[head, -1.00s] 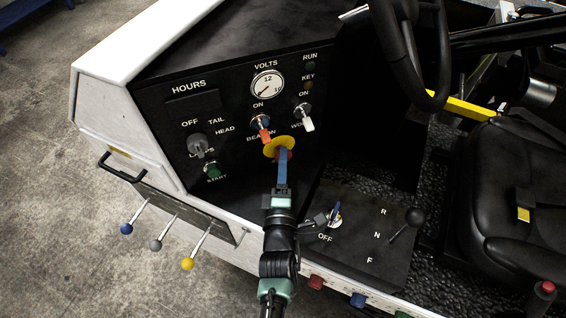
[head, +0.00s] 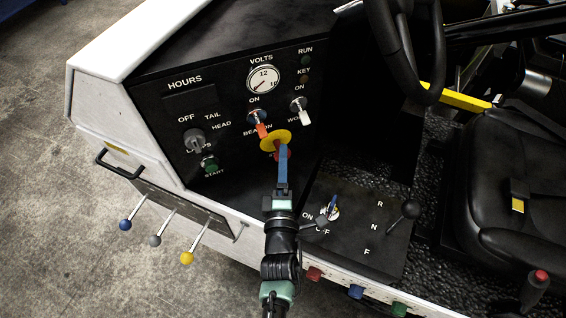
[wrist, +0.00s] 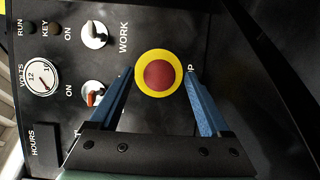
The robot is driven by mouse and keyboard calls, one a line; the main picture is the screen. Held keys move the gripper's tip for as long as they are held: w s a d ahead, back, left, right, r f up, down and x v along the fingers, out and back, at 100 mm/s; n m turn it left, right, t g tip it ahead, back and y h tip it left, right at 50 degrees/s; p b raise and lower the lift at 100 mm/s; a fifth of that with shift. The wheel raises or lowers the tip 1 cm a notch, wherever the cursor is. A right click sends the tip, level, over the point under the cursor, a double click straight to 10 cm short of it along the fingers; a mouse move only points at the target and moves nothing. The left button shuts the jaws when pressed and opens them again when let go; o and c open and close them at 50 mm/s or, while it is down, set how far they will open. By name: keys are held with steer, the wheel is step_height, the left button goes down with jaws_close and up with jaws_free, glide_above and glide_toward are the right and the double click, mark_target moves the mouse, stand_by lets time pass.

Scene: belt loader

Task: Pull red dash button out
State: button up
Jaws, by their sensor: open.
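The red dash button (wrist: 158,75) sits on a yellow ring (wrist: 140,87) on the black dash panel. In the head view the yellow ring (head: 270,142) shows above my fingertips, and the button is mostly hidden behind them. My gripper (wrist: 160,74) is open with its blue fingers pointing at the panel. In the wrist view one finger lies to each side of the button, with a gap on both sides. I cannot tell how deep the fingertips reach. My gripper also shows in the head view (head: 283,152), close to the button.
The orange beacon switch (head: 260,126) and the white work switch (head: 298,105) are close above. The key switch (head: 329,211) and gear lever (head: 403,212) lie to the right. The steering wheel (head: 406,45) and seat (head: 510,190) are farther right.

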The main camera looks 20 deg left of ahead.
steer(key=b+v, duration=0.1)
steer(key=v, duration=1.1)
steer(key=shift+w+b, duration=0.1)
steer(key=shift+b, duration=0.3)
steer(key=shift+s+d, duration=0.2)
steer(key=shift+s, duration=0.3)
